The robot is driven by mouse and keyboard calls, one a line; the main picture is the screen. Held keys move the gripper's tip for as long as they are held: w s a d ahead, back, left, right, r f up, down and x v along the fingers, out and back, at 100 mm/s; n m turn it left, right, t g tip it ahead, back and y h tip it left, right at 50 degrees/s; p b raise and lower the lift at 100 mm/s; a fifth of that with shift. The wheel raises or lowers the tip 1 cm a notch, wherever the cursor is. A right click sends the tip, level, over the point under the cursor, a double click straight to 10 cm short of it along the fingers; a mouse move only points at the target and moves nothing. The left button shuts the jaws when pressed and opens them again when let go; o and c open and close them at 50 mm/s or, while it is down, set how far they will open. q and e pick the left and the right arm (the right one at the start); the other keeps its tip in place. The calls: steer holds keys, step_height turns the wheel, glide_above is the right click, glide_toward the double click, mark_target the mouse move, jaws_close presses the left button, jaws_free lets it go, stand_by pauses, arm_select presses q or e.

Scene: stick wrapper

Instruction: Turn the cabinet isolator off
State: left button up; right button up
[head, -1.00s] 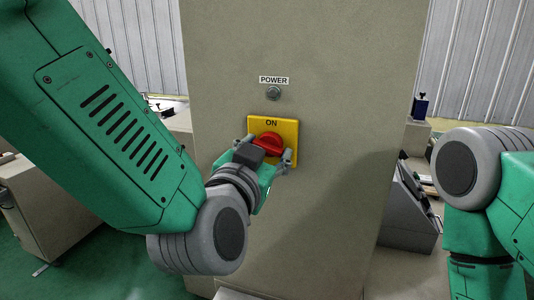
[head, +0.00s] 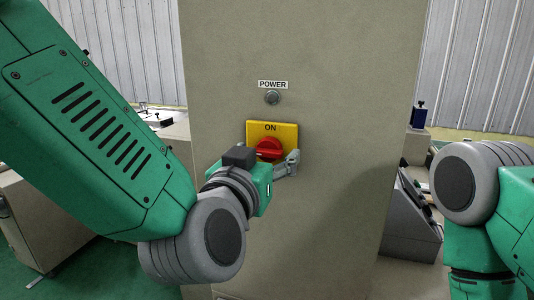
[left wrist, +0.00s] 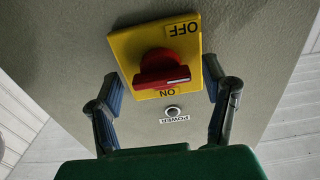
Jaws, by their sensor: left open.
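The red isolator knob (head: 269,147) sits on a yellow plate (head: 287,130) on the cabinet front. ON is printed above the knob in the head view. In the left wrist view, which is upside down, the knob (left wrist: 163,70) lies between OFF and ON, its bar sideways with a white mark towards the right. My left gripper (head: 262,168) is open in front of the plate, lower left of the knob. In the wrist view its fingers (left wrist: 161,85) stand apart on both sides of the knob; I see no clear contact. My right gripper is out of view.
A round grey lamp (head: 272,98) sits under the POWER label (head: 273,84) on the tall beige cabinet (head: 330,60). A grey console (head: 408,222) stands to the right behind it, and a low beige unit (head: 45,220) to the left. The cabinet front around the plate is clear.

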arm_select(q)
steer(key=v, duration=0.6)
steer(key=shift+s, duration=0.35)
steer(key=shift+a, duration=0.1)
